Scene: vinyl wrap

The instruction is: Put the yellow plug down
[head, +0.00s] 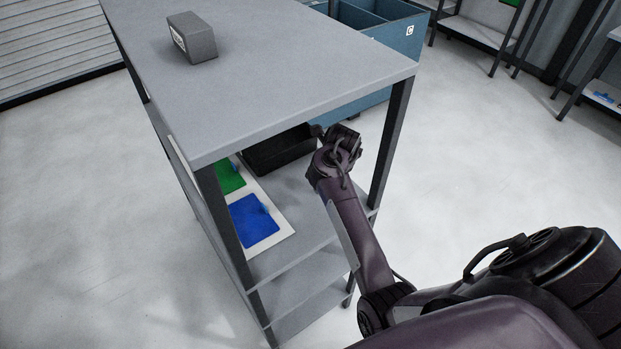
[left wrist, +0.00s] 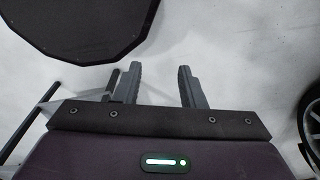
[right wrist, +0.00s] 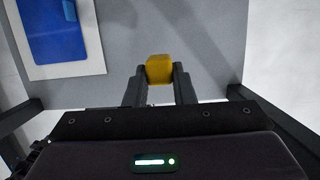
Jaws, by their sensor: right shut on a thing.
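The yellow plug (right wrist: 159,69) shows in the right wrist view between the fingertips of my right gripper (right wrist: 160,80), which is shut on it. Below it is the grey shelf (right wrist: 185,38); I cannot tell whether the plug touches the shelf. In the head view my right arm reaches under the table top to the shelf, and its fingertips and the plug are hidden there. My left gripper (left wrist: 158,85) is open and empty above the pale floor in the left wrist view.
A white board with a blue patch (head: 254,221) and a green patch (head: 229,177) lies on the shelf beside a black bin (head: 278,152). A grey box (head: 192,38) stands on the table top (head: 290,70). Table legs flank the shelf opening. A blue crate (head: 385,38) stands behind.

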